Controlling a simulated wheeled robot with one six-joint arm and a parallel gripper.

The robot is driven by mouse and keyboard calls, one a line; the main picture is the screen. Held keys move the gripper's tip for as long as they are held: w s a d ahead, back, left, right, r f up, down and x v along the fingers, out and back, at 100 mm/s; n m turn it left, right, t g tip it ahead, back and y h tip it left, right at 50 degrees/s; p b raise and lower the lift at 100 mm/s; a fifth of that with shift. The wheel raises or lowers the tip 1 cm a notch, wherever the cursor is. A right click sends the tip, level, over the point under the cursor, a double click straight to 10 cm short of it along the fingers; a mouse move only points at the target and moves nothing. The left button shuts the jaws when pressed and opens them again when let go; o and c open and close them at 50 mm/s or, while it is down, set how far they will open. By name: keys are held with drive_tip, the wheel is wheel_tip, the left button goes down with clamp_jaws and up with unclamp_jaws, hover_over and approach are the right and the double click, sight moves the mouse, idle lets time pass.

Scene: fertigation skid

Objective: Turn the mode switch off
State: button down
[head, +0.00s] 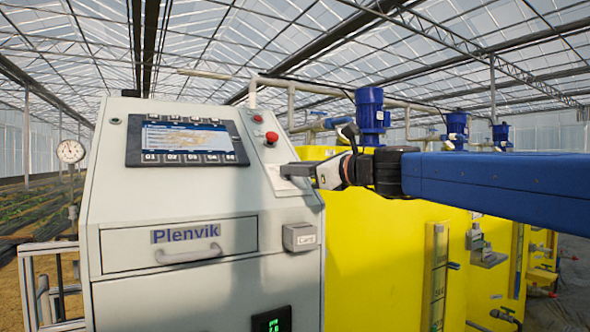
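The grey control cabinet (170,195) stands at the left in the head view. My gripper (290,171) reaches in from the right, with its fingers at the pale strip on the right of the sloped front, below a red mushroom button (271,138). I cannot make out the mode switch; the gripper seems to cover that spot. Whether the fingers touch anything, and whether they are open or shut, is too small to tell.
A screen with a row of keys (187,141) sits left of the strip. Below are a drawer with a handle (188,255) and a small grey box (300,237). Yellow tanks (380,260) with blue motors (371,115) stand behind, under my arm. A round gauge (71,151) is at left.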

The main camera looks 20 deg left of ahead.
drive_tip(key=shift+g, duration=0.3)
drive_tip(key=n+g, duration=0.2)
drive_tip(key=n, duration=0.2)
drive_tip(key=shift+w+r+g, duration=0.1)
drive_tip(key=shift+w+g, duration=0.15)
drive_tip(key=shift+g, duration=0.15)
drive_tip(key=shift+d+n+g, duration=0.1)
drive_tip(key=shift+n+g, duration=0.7)
drive_tip(key=shift+n, duration=0.1)
drive_tip(key=c, duration=1.9)
unclamp_jaws()
drive_tip(key=s+d+r, duration=0.2)
drive_tip(key=d, duration=1.5)
